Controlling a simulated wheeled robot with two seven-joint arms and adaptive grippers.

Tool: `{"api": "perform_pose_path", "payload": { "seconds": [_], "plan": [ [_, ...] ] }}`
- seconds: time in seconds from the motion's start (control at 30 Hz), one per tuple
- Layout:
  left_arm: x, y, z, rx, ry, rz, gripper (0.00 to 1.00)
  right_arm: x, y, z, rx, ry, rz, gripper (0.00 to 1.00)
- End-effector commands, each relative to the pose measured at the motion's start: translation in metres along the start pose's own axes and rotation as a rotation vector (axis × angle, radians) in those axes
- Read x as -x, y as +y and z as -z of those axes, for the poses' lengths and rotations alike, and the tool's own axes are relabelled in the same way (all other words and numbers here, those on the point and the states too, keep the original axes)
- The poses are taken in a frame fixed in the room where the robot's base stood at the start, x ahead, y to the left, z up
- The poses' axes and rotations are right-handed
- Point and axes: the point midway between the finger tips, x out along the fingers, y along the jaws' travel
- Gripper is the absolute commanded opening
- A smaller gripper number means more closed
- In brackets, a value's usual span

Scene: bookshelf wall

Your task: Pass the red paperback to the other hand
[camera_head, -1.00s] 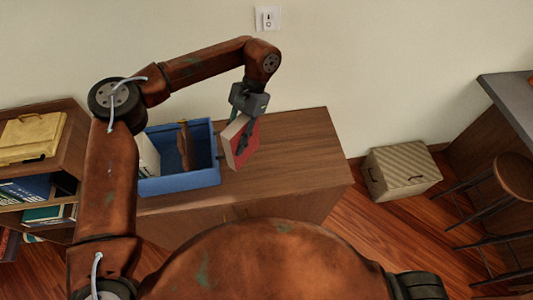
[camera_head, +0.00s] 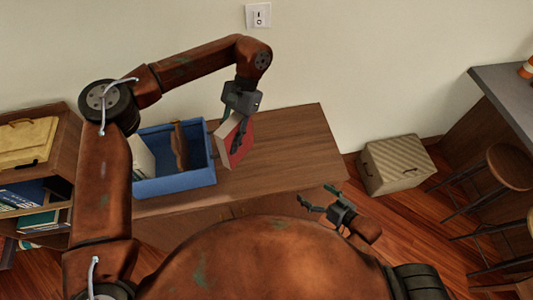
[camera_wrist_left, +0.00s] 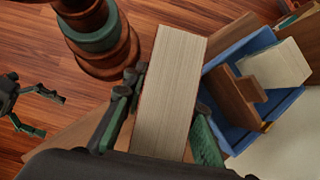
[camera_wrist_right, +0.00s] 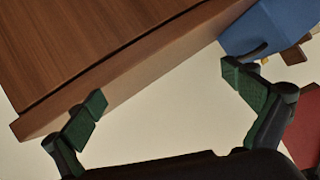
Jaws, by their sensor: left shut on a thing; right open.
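The red paperback (camera_head: 238,139) is held in the air above the wooden cabinet, just right of the blue bin. My left gripper (camera_head: 238,122) is shut on it. In the left wrist view, the pale page edges of the paperback (camera_wrist_left: 170,90) show between the two fingers (camera_wrist_left: 160,118). My right gripper (camera_head: 322,201) is open and empty, lower and to the right, in front of the cabinet edge. In the right wrist view its fingers (camera_wrist_right: 165,100) are wide apart, and part of a red surface, seemingly the paperback (camera_wrist_right: 303,140), shows at the right edge.
The blue bin (camera_head: 180,187) on the cabinet (camera_head: 285,150) holds a pale book and a brown divider-like piece. A shelf with books (camera_head: 40,215) stands at left. A woven box (camera_head: 397,167) and stools (camera_head: 512,167) stand at right. The cabinet top's right part is clear.

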Motion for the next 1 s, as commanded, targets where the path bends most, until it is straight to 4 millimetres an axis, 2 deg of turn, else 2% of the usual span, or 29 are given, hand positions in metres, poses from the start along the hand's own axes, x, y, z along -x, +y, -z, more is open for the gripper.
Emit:
{"api": "perform_pose_path", "payload": {
  "seconds": [0.03, 0.27, 0.4, 0.5, 0.6, 0.7, 0.87, 1.0],
  "plan": [
    [0.001, 0.0, -0.001, 0.0, 0.001, 0.0, 0.0, -0.006, -0.021, 0.023, 0.028, 0.024, 0.04, 1.0],
    [0.001, 0.0, -0.001, 0.0, 0.001, 0.0, 0.0, -0.021, -0.113, 0.116, 0.193, 0.134, 0.189, 1.0],
    [0.001, 0.0, -0.001, 0.0, 0.001, 0.0, 0.0, -0.016, -0.17, 0.167, 0.298, 0.207, 0.27, 1.0],
    [0.001, 0.0, -0.001, 0.0, 0.001, 0.0, 0.0, -0.007, -0.205, 0.195, 0.363, 0.255, 0.317, 1.0],
    [0.001, 0.0, -0.001, 0.0, 0.001, 0.0, 0.0, 0.002, -0.232, 0.215, 0.412, 0.293, 0.35, 1.0],
    [0.001, 0.0, -0.001, 0.0, 0.001, 0.0, 0.0, 0.009, -0.249, 0.228, 0.443, 0.32, 0.373, 1.0],
    [0.001, 0.0, -0.001, 0.0, 0.001, 0.0, 0.0, 0.012, -0.262, 0.237, 0.463, 0.338, 0.388, 1.0],
    [0.001, 0.0, -0.001, 0.0, 0.001, 0.0, 0.0, -0.001, -0.269, 0.242, 0.464, 0.342, 0.388, 1.0]
  ]
}}
